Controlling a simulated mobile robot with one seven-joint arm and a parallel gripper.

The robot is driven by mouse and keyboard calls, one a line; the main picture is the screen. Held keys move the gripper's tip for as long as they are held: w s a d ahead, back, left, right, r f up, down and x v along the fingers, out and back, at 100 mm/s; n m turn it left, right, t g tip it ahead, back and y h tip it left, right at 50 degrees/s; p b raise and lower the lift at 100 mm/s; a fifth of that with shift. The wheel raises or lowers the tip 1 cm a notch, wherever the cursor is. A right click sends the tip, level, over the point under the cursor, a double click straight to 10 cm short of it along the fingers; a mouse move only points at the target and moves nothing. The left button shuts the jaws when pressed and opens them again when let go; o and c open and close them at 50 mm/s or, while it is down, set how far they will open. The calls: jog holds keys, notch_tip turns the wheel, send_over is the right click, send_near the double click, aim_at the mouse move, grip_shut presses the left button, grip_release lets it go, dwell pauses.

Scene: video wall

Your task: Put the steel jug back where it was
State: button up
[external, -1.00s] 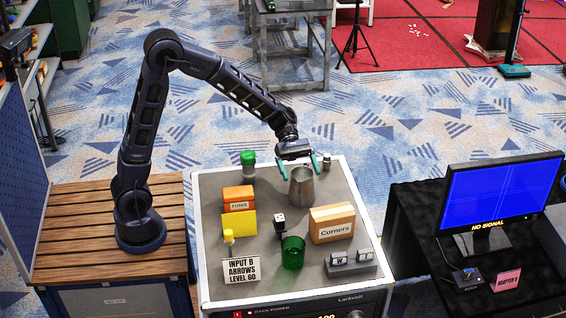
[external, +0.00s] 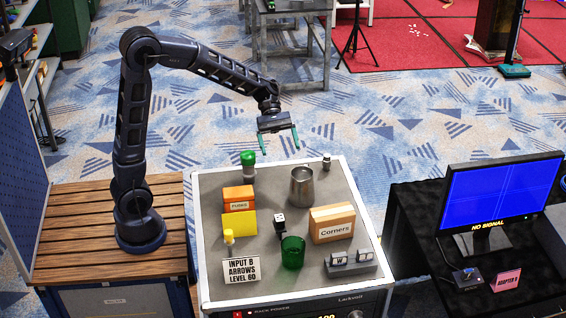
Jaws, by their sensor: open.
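The steel jug (external: 302,187) stands upright on the grey top of the rack case (external: 262,196), towards the back right of it. My gripper (external: 279,148) is above and behind the jug, up and to its left in the picture. Its two green fingers are spread apart with nothing between them, and it does not touch the jug.
Around the jug stand a green-capped bottle (external: 248,165), a fuses box (external: 238,197), a Corners box (external: 332,223), a green glass (external: 292,252), a black-and-white plug (external: 279,222) and a small metal cylinder (external: 326,162). A monitor (external: 500,192) stands to the right.

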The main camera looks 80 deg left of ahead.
jog(key=s+r+m+t+y, duration=0.2)
jog(key=s+m+y, duration=1)
jog(key=s, duration=1.6)
jog(key=m+t, duration=0.1)
jog(key=m, duration=0.5)
jog(key=shift+s+a+r, duration=0.15)
jog(key=shift+s+a, duration=0.1)
jog(key=shift+a, duration=0.1)
